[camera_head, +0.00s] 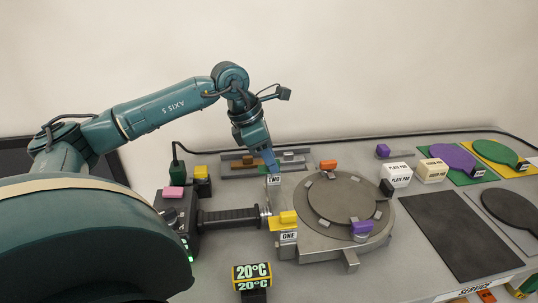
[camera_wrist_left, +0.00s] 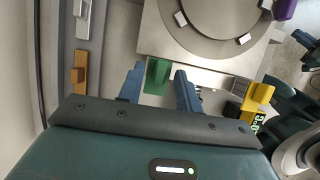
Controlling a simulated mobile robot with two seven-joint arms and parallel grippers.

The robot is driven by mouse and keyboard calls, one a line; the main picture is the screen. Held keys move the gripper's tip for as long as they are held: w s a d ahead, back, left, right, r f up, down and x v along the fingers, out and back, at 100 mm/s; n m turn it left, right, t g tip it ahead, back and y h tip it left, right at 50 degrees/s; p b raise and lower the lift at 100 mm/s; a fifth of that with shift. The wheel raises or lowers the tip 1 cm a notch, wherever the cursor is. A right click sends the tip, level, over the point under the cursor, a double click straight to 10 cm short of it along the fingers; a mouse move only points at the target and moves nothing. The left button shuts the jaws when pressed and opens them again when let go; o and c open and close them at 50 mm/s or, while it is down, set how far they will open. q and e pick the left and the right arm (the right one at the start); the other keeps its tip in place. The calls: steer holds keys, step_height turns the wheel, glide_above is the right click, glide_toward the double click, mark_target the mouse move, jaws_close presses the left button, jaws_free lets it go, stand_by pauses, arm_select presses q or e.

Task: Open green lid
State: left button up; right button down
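The green lid's handle (camera_wrist_left: 157,75) is a small green block in the left wrist view, at the near-left edge of the round grey machine. In the head view a bit of green (camera_head: 264,169) shows beside the white label "TWO" (camera_head: 274,180), mostly hidden by my left gripper (camera_head: 269,163). In the left wrist view my left gripper (camera_wrist_left: 159,69) is open, with one finger on each side of the green block and gaps between. I cannot tell whether the fingers reach down to it.
The round grey machine (camera_head: 322,221) carries a yellow block (camera_head: 288,217) marked "ONE", plus orange (camera_head: 328,164) and purple (camera_head: 362,228) blocks. A black handle (camera_head: 230,217) joins a dark box. White boxes (camera_head: 397,175) and a dark mat (camera_head: 458,235) lie to the right.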

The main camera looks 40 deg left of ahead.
arm_select(q)
steer(key=shift+c, duration=0.5)
jaws_close()
arm_select(e)
steer(key=shift+d, duration=0.1)
